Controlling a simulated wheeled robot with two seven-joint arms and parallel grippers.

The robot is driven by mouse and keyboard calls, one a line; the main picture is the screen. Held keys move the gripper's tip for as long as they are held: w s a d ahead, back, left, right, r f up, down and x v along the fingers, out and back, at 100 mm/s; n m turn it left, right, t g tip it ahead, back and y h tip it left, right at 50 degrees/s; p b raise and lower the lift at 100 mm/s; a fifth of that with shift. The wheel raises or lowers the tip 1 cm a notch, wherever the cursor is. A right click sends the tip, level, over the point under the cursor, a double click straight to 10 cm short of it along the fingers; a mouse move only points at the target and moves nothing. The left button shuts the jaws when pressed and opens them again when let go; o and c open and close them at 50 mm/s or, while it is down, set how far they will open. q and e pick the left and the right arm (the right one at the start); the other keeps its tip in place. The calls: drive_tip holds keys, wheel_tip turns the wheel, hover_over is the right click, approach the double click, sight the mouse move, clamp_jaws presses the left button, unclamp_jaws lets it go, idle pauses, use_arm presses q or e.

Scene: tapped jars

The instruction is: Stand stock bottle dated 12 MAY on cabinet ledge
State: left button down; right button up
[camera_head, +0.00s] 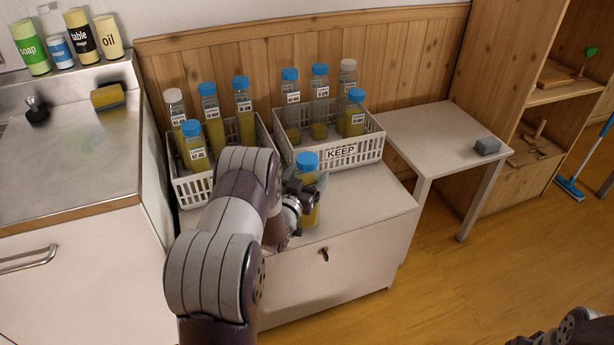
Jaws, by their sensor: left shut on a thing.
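My left gripper (309,188) is shut on a blue-capped bottle (311,213) with yellow contents. The bottle is upright over the bare front strip of the white cabinet top, the cabinet ledge (352,198). I cannot tell whether its base touches the ledge. The gripper and wrist cover much of the bottle, and no date on it is readable. More bottles stand in a left white crate (191,190) and in a right white crate (365,151) marked KEEP. Their label dates are too small to read. My right gripper is not in view; only part of my right arm shows at bottom right.
A metal counter (70,150) is at left, with a yellow sponge (108,96) and several containers behind. The ledge right of the held bottle is clear.

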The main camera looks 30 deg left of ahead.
use_arm(q)
drive_tip(key=shift+f+b, duration=0.55)
idle(0.8)
unclamp_jaws()
drive_tip(key=shift+f, duration=0.15)
drive_tip(key=shift+s, duration=0.15)
drive_tip(key=s+d+p, duration=0.1)
drive_tip(key=s+p, duration=0.1)
drive_tip(key=s, duration=0.5)
drive_tip(key=shift+s, duration=0.35)
idle(1.2)
